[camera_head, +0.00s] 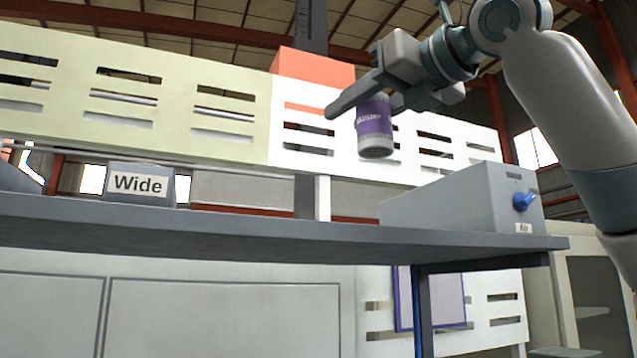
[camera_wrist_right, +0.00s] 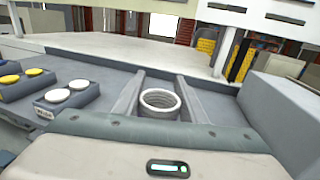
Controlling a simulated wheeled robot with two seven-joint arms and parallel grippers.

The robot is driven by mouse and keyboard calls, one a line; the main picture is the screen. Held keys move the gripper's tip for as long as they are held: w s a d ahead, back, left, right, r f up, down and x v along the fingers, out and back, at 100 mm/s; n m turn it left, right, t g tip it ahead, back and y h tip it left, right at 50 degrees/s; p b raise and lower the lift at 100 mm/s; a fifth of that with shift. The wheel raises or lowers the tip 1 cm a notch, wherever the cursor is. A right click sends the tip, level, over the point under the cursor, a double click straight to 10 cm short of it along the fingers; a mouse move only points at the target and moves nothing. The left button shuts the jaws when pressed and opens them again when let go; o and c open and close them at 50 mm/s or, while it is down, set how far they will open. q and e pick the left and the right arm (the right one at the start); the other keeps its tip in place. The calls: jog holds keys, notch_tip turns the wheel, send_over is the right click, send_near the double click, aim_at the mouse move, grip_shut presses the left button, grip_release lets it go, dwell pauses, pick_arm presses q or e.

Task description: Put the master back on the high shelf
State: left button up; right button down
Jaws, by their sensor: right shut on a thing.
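The master (camera_head: 375,128) is a small white cylinder with a purple band and a label. My right gripper (camera_head: 362,104) is shut on it and holds it upright in the air, above the level of the high shelf (camera_head: 280,228). In the right wrist view the master (camera_wrist_right: 160,101) shows as an open round rim between the two fingers of the right gripper (camera_wrist_right: 157,100). The grey shelf surface (camera_wrist_right: 95,72) lies beyond and below it. My left gripper is not in view.
A grey block labelled "Wide" (camera_head: 140,186) stands on the shelf at left. A grey box with a blue knob (camera_head: 470,200) stands at the right end. The right wrist view shows blocks with white discs (camera_wrist_right: 68,97) and yellow discs (camera_wrist_right: 22,78). The shelf middle is clear.

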jog(key=w+a+f+p, duration=0.2)
jog(key=w+a+f, duration=0.3)
jog(key=a, duration=0.1)
jog(key=shift+w+p, duration=0.35)
jog(key=shift+f+p, duration=0.7)
jog(key=shift+f, duration=1.25)
jog(key=shift+f, duration=0.1)
jog(key=c, duration=1.1)
grip_release()
